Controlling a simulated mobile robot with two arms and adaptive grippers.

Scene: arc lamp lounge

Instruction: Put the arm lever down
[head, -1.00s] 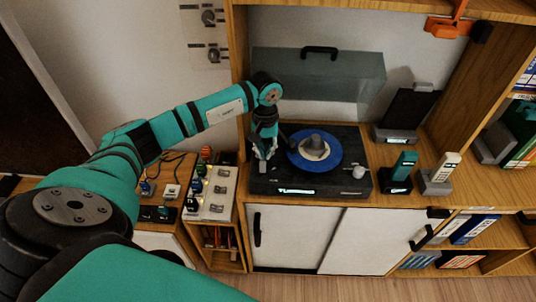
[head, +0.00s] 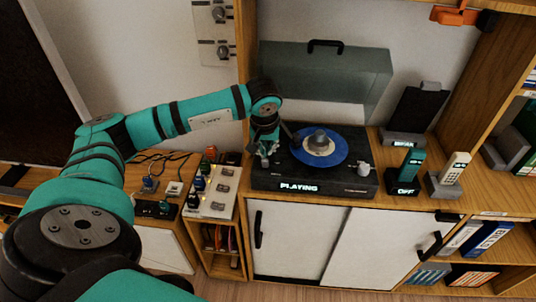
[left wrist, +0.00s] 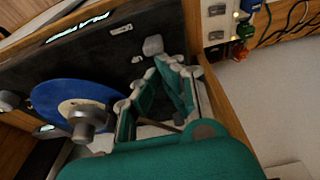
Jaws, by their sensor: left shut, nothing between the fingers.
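The black record player (head: 325,177) stands on the wooden cabinet with its display (head: 299,187) lit and reading PLAYING. A blue record (head: 340,152) lies on it under a grey centre weight (head: 319,138). My left gripper (head: 265,158) is low over the left end of the deck, left of the record. Its fingers (left wrist: 160,80) are shut with nothing between them. In the left wrist view a small grey block, perhaps the arm lever (left wrist: 152,45), stands on the deck just beyond the fingertips. The gripper largely hides the tone arm. My right gripper is out of view.
The clear lid (head: 325,75) stands raised behind the deck. A round knob (head: 363,168) is at the deck's right. A switch panel (head: 217,195) with coloured plugs is at the left, close to my arm.

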